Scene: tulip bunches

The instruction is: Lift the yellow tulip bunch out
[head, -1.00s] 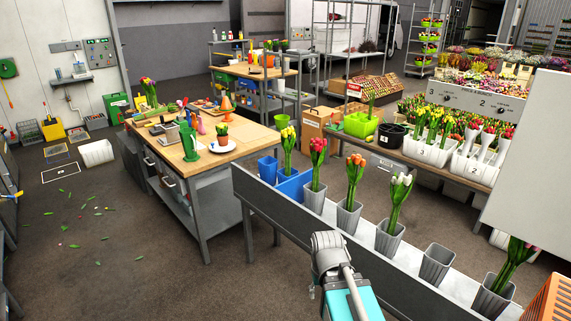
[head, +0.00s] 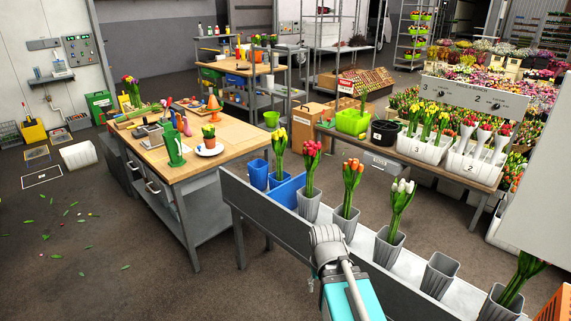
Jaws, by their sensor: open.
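The yellow tulip bunch (head: 280,145) stands upright, with yellow heads above green stems. Its lower stems go down at the blue bin (head: 290,194), at the far left end of the grey trough-like bench; their ends are hidden by the bin. Only part of my arm shows, a grey joint and a teal link at the bottom centre, in front of the bench. My gripper itself is not visible. The arm parts are well apart from the yellow bunch.
Grey vases with pink (head: 311,168), orange (head: 351,185) and white tulips (head: 398,205) line the bench to the right, then an empty grey vase (head: 438,275). A wooden worktable (head: 225,152) stands behind left.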

